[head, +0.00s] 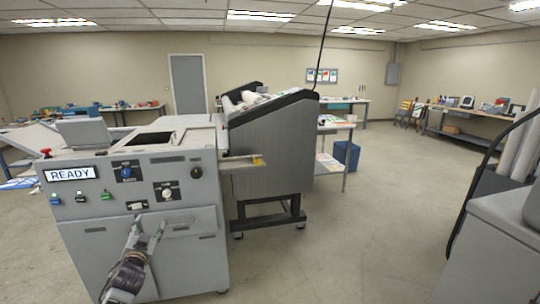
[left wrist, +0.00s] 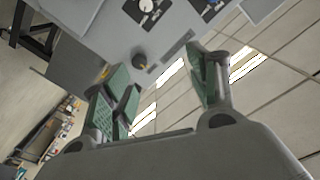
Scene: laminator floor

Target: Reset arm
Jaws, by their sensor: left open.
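My left gripper (head: 148,232) is in front of the lower front panel of the grey laminator (head: 190,252) in the head view. Its two fingers stand apart with nothing between them. In the left wrist view the green-padded fingers (left wrist: 165,95) are spread, with the laminator panel (left wrist: 100,50) beyond them. Whether the fingers touch the panel cannot be told. The laminator front carries a READY display (head: 70,174), a blue knob (head: 126,170), a white knob (head: 167,192) and several coloured buttons. My right gripper is not in view.
A grey ribbed unit (head: 275,155) on a dark stand adjoins the laminator's right side. A blue bin (head: 346,155) stands behind it. A grey machine (head: 500,235) with rolls is at the right edge. The floor (head: 370,230) between is clear.

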